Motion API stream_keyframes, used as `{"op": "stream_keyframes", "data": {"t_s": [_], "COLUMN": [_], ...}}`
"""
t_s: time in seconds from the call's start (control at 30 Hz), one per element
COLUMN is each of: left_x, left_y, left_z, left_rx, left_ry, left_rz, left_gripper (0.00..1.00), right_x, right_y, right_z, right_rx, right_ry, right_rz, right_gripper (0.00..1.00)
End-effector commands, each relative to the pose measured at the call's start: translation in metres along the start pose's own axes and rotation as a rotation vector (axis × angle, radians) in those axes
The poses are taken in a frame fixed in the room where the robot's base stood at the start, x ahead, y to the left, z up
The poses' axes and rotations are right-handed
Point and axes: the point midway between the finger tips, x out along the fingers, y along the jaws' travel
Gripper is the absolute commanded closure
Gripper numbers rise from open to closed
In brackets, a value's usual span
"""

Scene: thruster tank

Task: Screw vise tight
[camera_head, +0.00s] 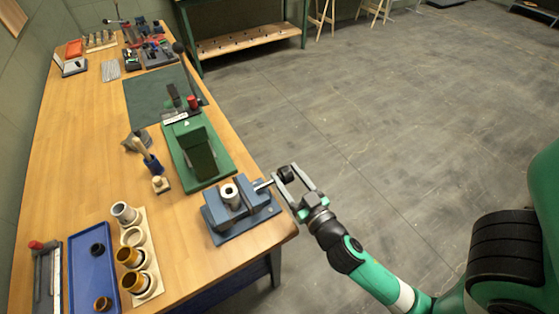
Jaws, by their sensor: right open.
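The vise (243,211) is blue-grey and sits on a flat base at the near right edge of the workbench. A light metal cylinder with a dark hole (230,196) stands upright between its jaws. A screw rod runs from the vise's right side past the bench edge to a dark round knob or handle end (286,175). My right gripper (288,178) is open, with its fingers on either side of that handle end. Whether the fingers touch it I cannot tell. My left gripper is not in view.
A green press (199,153) stands just behind the vise. A board with several cups (147,228) and a blue tray (76,283) lie to the left. A dark green mat (152,94) lies farther back. The floor (390,130) right of the bench is clear.

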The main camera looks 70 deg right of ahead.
Motion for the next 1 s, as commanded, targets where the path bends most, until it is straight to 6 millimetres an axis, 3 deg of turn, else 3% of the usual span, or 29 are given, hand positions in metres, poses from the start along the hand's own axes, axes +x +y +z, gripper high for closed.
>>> {"op": "stream_keyframes", "data": {"t_s": [0.2,0.57,0.9,1.0], "left_x": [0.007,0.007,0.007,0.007], "left_y": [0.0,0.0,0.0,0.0], "left_z": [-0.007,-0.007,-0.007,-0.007], "left_rx": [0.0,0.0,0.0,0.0], "left_ry": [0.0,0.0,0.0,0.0], "left_rz": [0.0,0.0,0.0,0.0], "left_gripper": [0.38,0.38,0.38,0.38], "right_x": [0.036,0.042,0.042,0.042], "right_y": [0.0,0.0,0.0,0.001], "right_z": [-0.001,0.0,0.0,0.0], "right_rx": [0.001,0.0,-0.001,-0.001], "right_ry": [0.001,0.0,0.0,-0.001], "right_rz": [0.001,-0.001,0.001,0.001], "right_gripper": [0.38,0.39,1.0,1.0]}}
